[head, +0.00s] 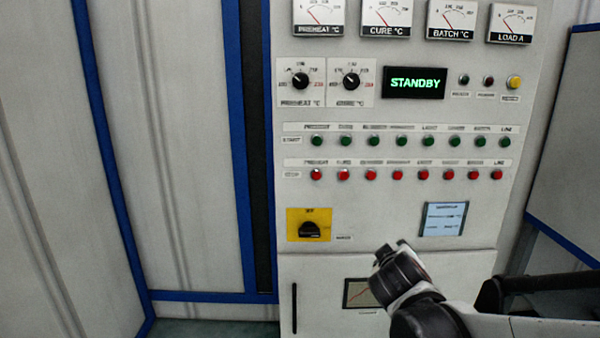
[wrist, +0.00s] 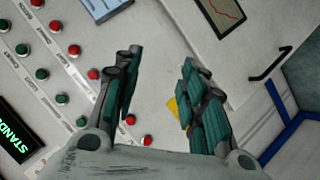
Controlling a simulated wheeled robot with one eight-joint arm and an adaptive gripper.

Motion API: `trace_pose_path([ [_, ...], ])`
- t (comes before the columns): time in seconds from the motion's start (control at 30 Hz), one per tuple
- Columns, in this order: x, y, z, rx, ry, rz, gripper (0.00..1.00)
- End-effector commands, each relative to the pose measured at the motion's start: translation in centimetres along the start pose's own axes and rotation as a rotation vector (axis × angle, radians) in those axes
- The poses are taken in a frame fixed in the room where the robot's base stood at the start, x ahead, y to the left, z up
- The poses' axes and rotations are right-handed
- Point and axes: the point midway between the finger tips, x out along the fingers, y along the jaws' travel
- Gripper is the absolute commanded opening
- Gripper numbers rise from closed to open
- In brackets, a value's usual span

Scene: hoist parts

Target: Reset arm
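My gripper (wrist: 162,58) shows in the wrist view with its two dark green-padded fingers spread apart. It is open, and nothing is between the fingers. Behind them is the pale control panel, with part of a yellow switch plate (wrist: 172,106) showing beside the right finger. In the head view my arm comes in from the lower right, in front of the panel's lower part. I cannot make out the fingers there. The yellow plate with its black rotary switch (head: 310,229) is up and left of my arm.
The panel carries a green STANDBY display (head: 414,82), dials, gauges, and rows of green buttons (head: 401,141) and red buttons (head: 397,175). A small blue-grey screen (head: 444,219) is just above my arm. A chart window (head: 358,294) is partly behind it. Blue-framed walls stand either side.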

Motion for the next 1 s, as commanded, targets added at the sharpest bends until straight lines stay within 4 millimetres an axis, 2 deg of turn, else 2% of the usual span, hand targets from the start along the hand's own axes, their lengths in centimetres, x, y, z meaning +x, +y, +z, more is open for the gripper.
trace_pose_path([
  [0.13, -3.6, 0.5, 3.2, 0.129, -0.078, -0.073, 0.38],
  [0.27, -6.7, 0.0, 5.9, 0.241, -0.143, -0.145, 0.38],
  [0.4, -10.3, -1.2, 8.6, 0.359, -0.209, -0.226, 0.38],
  [0.6, -14.9, -3.5, 11.5, 0.507, -0.283, -0.339, 0.38],
  [0.8, -17.4, -5.1, 12.8, 0.586, -0.319, -0.407, 0.38],
  [1.0, -17.8, -5.5, 12.9, 0.6, -0.326, -0.42, 0.38],
])
